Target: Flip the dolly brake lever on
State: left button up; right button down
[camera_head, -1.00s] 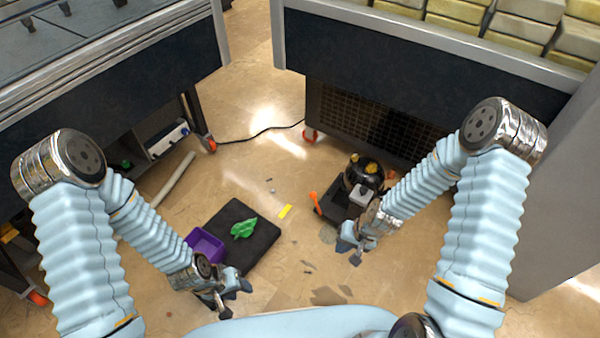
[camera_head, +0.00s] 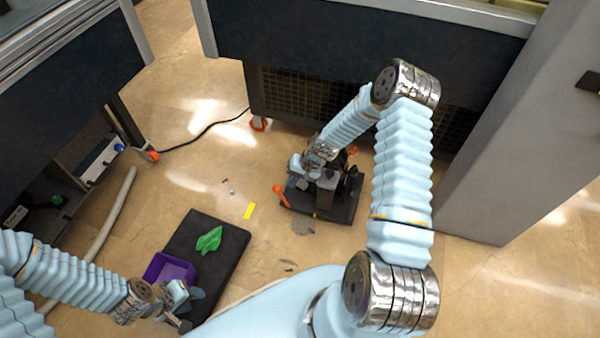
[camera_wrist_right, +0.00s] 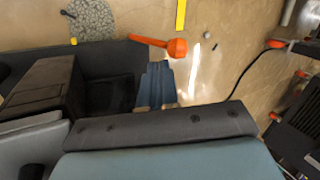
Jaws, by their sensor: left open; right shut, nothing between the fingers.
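The black dolly (camera_head: 345,208) stands on the floor right of centre in the head view and carries the dark vacuum pump (camera_head: 328,186), partly hidden by my right arm. An orange brake lever (camera_head: 280,196) sticks out from the dolly's left side. In the right wrist view the lever (camera_wrist_right: 160,43) reaches out from the dolly's dark edge (camera_wrist_right: 110,55), its knob to the right. My right gripper (camera_head: 297,174) is shut and empty, above the dolly's far left part, close to the lever but apparently apart from it. My left gripper (camera_head: 188,308) is open and empty near the purple bin.
A black mat (camera_head: 225,268) with a green leaf-shaped item (camera_head: 209,240) and a purple bin (camera_head: 172,268) lies left of the dolly. A yellow strip (camera_head: 249,211) lies between them. A black cable (camera_head: 205,128) crosses the floor behind. A grey cabinet (camera_head: 520,130) stands right.

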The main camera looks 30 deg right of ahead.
aim_at(276, 185)
jog(key=shift+w+a+f, duration=0.7)
jog(key=shift+a+f, duration=0.2)
jog(key=shift+a, duration=0.15)
jog(key=w+a+b, duration=0.1)
jog(key=b, duration=0.1)
jog(key=shift+w+a+f+b, duration=0.3)
jog(key=shift+w+a+f, duration=0.05)
jog(key=shift+w+f, duration=0.05)
jog(key=shift+w+r, duration=0.1)
jog(key=shift+r, duration=0.1)
